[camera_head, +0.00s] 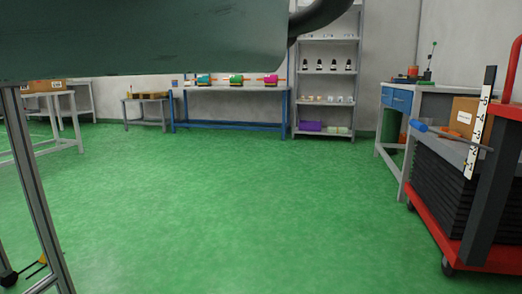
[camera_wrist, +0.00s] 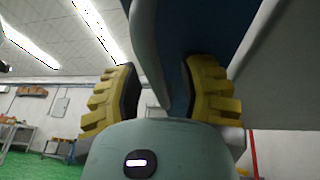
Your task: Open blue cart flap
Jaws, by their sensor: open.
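My gripper (camera_wrist: 163,80) shows in the wrist view with two yellow ribbed fingers spread apart, dark pads facing inward. It is open. A blue and grey-green curved surface (camera_wrist: 183,45) shows between and beyond the fingers; I cannot tell whether it is part of my own arm, or whether anything touches the fingers. No blue cart flap can be made out for certain in either view. A large dark green shape covers the top left of the head view, probably my own arm, and hides what is behind it.
A red cart (camera_head: 458,236) with black stacked trays stands close at right. A workbench with a blue drawer (camera_head: 397,99) stands behind it. A blue-framed table (camera_head: 230,89) and grey shelves (camera_head: 325,90) line the back wall. The green floor (camera_head: 235,200) is clear in the middle.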

